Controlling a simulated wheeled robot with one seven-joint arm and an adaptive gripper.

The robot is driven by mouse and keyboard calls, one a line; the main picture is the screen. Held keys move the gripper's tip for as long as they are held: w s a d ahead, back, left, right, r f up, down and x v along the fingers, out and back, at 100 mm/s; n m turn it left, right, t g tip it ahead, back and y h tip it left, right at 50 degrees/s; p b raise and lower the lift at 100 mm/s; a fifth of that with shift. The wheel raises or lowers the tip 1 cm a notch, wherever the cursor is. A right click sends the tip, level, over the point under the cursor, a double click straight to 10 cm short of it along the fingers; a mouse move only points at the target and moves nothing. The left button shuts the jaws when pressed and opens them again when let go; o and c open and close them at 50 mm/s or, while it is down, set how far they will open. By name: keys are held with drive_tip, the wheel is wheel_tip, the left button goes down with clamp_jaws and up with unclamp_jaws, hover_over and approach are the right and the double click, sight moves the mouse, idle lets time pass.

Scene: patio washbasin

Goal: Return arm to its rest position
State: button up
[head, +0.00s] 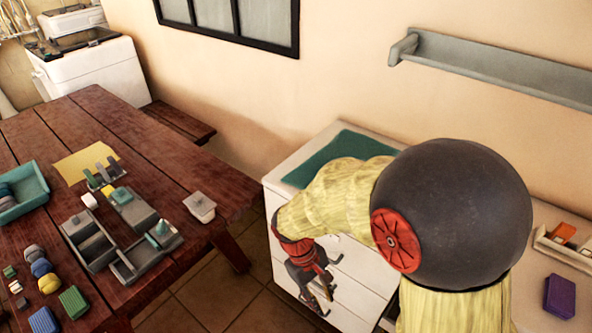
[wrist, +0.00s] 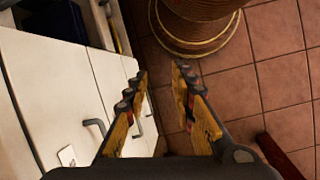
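My gripper (head: 318,290) hangs at the end of my bent arm in the head view, in front of the white drawer cabinet (head: 345,272). In the wrist view my gripper (wrist: 160,78) shows its two yellow and dark fingers apart, with nothing between them but floor. The cabinet drawers (wrist: 60,90) are close on the left there, with a dark handle near the left finger. I cannot tell whether the finger touches the handle. My arm hides part of the cabinet in the head view.
A wooden table (head: 170,160) on the left holds grey trays, a teal bin (head: 40,192), sponges and a small white tub (head: 200,206). A green mat (head: 325,155) lies on the cabinet top. A grey shelf (head: 490,66) juts from the wall. Tiled floor lies between table and cabinet.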

drive_tip(key=s+d+r+m+t+y+p, duration=0.1)
drive_tip(key=d+r, duration=0.3)
drive_tip(key=r, duration=0.5)
drive_tip(key=s+d+r+m+t+y+p, duration=0.1)
drive_tip(key=s+d+r+m+t, duration=0.2)
drive_tip(key=r, duration=0.6)
drive_tip(key=s+d+r+m+t+y+p, duration=0.1)
drive_tip(key=s+d+r+m+t, duration=0.2)
drive_tip(key=r, duration=0.7)
drive_tip(key=shift+d+m+t, duration=0.3)
drive_tip(key=shift+d+t, duration=0.2)
drive_tip(key=shift+d, duration=0.7)
